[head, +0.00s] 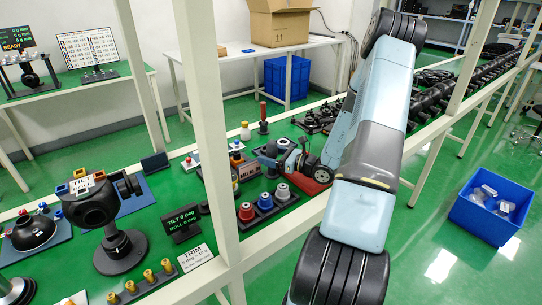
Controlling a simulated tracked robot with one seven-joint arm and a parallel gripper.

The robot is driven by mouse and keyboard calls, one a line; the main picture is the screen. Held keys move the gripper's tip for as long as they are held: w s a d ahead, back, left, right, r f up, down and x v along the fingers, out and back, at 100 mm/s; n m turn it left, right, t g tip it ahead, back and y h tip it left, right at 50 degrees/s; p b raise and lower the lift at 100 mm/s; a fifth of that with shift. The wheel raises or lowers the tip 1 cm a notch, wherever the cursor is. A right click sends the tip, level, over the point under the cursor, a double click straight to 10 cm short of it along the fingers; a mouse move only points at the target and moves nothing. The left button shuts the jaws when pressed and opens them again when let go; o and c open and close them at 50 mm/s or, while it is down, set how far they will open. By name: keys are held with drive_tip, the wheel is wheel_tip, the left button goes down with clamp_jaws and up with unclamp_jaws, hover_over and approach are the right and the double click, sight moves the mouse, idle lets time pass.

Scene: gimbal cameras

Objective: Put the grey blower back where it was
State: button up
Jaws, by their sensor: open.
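A dark rack (262,216) on the green bench holds a row of small round-topped items. The one at its right end (282,191) is light grey and may be the grey blower; I cannot tell for sure. The middle one (265,202) is darker and the left one (246,212) is reddish.
White posts (206,110) stand along the bench front. A black ball-shaped gimbal head (90,205) and a tilt display (182,222) are to the left. A pale bulb with an orange tip (245,132) stands farther back. A blue bin (492,208) is on the floor.

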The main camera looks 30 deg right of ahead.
drive_tip(key=shift+r, duration=0.1)
drive_tip(key=shift+s+d, duration=0.15)
drive_tip(key=v, duration=1)
drive_tip(key=shift+s+d, duration=0.25)
drive_tip(key=shift+s, duration=0.05)
drive_tip(key=shift+s+d, duration=0.15)
drive_tip(key=shift+s, duration=0.05)
drive_tip(key=shift+r, duration=0.15)
drive_tip(key=s+a+r+n+g, duration=0.4)
drive_tip(key=a+r+n+g, duration=0.3)
drive_tip(key=a+n, duration=0.15)
drive_tip(key=s+a+r+n+g, duration=0.3)
drive_tip(key=a+r+n+g, duration=0.3)
drive_tip(key=a+r+n, duration=0.3)
drive_tip(key=s+a+r+n+t+h, duration=0.3)
drive_tip(key=s+r+n+t+h, duration=0.1)
drive_tip(key=s+r+n+h, duration=0.7)
wheel_tip(320, 180, up, 3)
drive_tip(key=s, duration=0.2)
drive_tip(key=shift+s+a, duration=0.2)
drive_tip(key=shift+s, duration=0.2)
